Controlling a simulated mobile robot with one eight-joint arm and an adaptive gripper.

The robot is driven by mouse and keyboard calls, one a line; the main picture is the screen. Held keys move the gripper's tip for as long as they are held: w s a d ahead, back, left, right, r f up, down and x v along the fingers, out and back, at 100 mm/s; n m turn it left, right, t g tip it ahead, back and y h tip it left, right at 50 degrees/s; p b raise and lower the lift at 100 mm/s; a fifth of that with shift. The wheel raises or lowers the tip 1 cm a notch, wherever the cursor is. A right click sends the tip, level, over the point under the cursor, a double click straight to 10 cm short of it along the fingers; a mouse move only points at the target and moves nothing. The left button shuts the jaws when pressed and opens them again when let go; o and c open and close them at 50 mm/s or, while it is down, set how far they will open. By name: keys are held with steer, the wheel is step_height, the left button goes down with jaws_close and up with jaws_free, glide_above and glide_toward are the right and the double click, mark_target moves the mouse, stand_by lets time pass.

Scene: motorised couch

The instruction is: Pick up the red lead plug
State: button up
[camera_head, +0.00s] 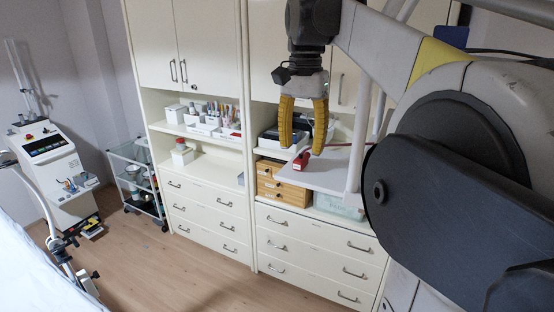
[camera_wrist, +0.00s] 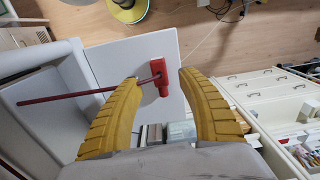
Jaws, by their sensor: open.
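The red lead plug (camera_head: 302,159) lies on a light grey shelf board (camera_head: 318,178) attached to a white pole in the head view. In the wrist view the red plug (camera_wrist: 162,75) shows on the pale board (camera_wrist: 120,52), with a red lead (camera_wrist: 75,97) running from it to the left. My gripper (camera_head: 303,152) is above the plug with its yellow fingers pointing down. In the wrist view my gripper (camera_wrist: 158,80) is open, and the plug appears between its fingertips. I cannot tell the exact height gap between the fingertips and the plug.
A white cabinet with drawers (camera_head: 320,245) and shelves stands behind the board. A wooden drawer box (camera_head: 280,186) sits on its counter. A device on a stand (camera_head: 50,160) and a trolley (camera_head: 137,185) are at the left. The wooden floor (camera_head: 150,270) in front is clear.

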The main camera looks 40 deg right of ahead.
mark_target(302, 157)
step_height(302, 157, down, 4)
steer(key=shift+d+r, duration=0.1)
steer(key=shift+r, duration=0.1)
jaws_close()
steer(key=shift+r, duration=0.1)
